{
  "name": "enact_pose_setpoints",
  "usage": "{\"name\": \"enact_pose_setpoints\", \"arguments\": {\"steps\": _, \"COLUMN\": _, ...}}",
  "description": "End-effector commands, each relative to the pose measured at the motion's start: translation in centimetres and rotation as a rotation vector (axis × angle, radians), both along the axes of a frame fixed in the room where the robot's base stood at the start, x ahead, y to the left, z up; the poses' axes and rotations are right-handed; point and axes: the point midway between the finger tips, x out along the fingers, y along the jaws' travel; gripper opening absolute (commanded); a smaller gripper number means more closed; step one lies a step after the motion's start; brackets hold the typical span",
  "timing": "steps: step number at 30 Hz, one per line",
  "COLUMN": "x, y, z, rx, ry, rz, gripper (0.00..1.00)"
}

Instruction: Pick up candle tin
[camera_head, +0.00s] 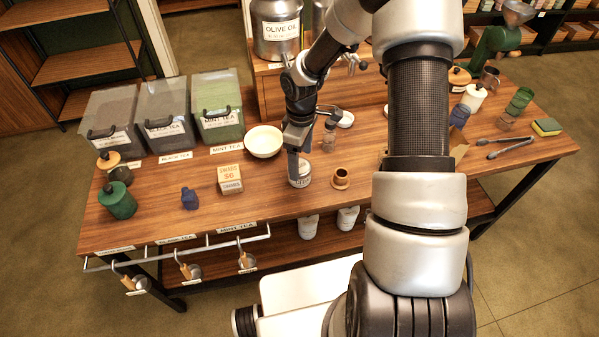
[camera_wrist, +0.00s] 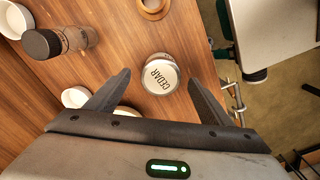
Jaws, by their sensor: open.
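The candle tin (camera_wrist: 160,74) is a small round tin with a white lid marked CEDAR. It stands upright on the wooden table, and in the head view the tin (camera_head: 301,176) is at the table's middle, partly covered by my gripper (camera_head: 293,165). In the wrist view my gripper (camera_wrist: 159,79) is open, with one finger to the left of the tin and one to the right. A gap shows on both sides of the lid. How far the fingertips are above or beside the tin's wall is hard to tell.
A small wooden cup (camera_head: 341,178) stands close to the right of the tin. A dark-capped jar (camera_head: 329,136) and a cream bowl (camera_head: 264,141) are behind. A cardboard box (camera_head: 230,179) is to the left. The table's front edge is near, with hanging scoops (camera_head: 187,268).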

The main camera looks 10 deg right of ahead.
Motion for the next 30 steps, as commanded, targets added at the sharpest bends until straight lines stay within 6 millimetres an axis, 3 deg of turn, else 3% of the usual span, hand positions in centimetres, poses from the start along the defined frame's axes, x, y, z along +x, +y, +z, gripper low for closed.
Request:
{"name": "enact_pose_setpoints", "arguments": {"steps": 5, "x": 0.0, "y": 0.1, "z": -1.2, "rx": 0.000, "ry": 0.001, "rz": 0.002, "gripper": 0.74}}
{"name": "enact_pose_setpoints", "arguments": {"steps": 13, "x": 0.0, "y": 0.5, "z": -5.0, "rx": 0.000, "ry": 0.002, "rz": 0.001, "gripper": 0.74}}
{"name": "enact_pose_setpoints", "arguments": {"steps": 23, "x": 0.1, "y": 0.5, "z": -5.7, "rx": -0.001, "ry": -0.001, "rz": 0.001, "gripper": 0.74}}
{"name": "enact_pose_setpoints", "arguments": {"steps": 30, "x": 0.1, "y": 0.4, "z": -5.6, "rx": 0.000, "ry": 0.000, "rz": 0.000, "gripper": 0.34}}
